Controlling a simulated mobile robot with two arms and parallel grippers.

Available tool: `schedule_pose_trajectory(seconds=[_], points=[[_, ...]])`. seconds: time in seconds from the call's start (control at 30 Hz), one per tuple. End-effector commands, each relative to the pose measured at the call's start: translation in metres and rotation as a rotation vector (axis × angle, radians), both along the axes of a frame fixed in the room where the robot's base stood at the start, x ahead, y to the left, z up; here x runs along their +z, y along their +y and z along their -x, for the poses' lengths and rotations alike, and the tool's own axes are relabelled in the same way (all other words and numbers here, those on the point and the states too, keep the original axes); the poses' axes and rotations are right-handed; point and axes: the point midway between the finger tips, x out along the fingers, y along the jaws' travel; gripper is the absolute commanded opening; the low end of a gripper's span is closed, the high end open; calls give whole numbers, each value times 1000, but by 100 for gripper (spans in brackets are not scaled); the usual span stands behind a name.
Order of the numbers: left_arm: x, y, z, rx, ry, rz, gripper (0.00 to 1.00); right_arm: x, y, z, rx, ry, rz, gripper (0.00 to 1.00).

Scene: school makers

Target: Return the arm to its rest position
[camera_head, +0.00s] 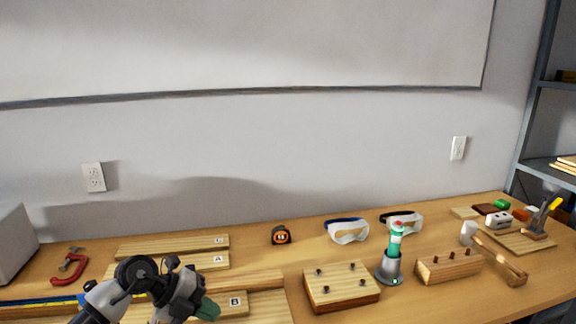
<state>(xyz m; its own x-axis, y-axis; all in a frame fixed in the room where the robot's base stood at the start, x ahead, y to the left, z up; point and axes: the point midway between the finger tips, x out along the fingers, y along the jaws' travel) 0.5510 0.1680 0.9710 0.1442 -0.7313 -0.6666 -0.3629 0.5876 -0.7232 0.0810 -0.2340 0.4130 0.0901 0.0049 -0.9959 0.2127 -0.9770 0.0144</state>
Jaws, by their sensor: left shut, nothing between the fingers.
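My left arm comes in at the bottom left, and its gripper (207,309) is low over the wooden boards at the front of the workbench (405,297). The gripper is shut, with nothing seen between its greenish fingertips. It overlaps the left end of the board marked B (235,303) in the view; I cannot tell whether it touches it. My right arm and gripper are not in view.
Nearby are the board marked A (214,261), a red clamp (70,267) and a tape measure (281,235).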

Motion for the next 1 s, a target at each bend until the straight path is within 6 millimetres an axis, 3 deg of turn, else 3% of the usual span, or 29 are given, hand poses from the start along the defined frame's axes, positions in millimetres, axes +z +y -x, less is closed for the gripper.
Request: schedule_pose_trajectory(seconds=[0.03,0.1,0.23,0.37,0.5,0.63,0.77,0.9,1.0], points=[[3,-27,8,-3,-42,141,0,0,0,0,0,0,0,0],[17,-55,16,25,-105,341,0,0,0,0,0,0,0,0],[47,-82,26,165,-187,687,0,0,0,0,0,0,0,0],[70,-77,31,406,-223,972,0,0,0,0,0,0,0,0],[71,-47,34,760,-197,1178,0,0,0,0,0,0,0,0],[45,-9,44,1140,-107,1251,0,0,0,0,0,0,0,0],[-1,24,71,1525,52,1197,0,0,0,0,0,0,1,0],[-58,46,120,1877,283,1009,0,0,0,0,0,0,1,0],[-88,51,159,2038,441,847,0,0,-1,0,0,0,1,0]])
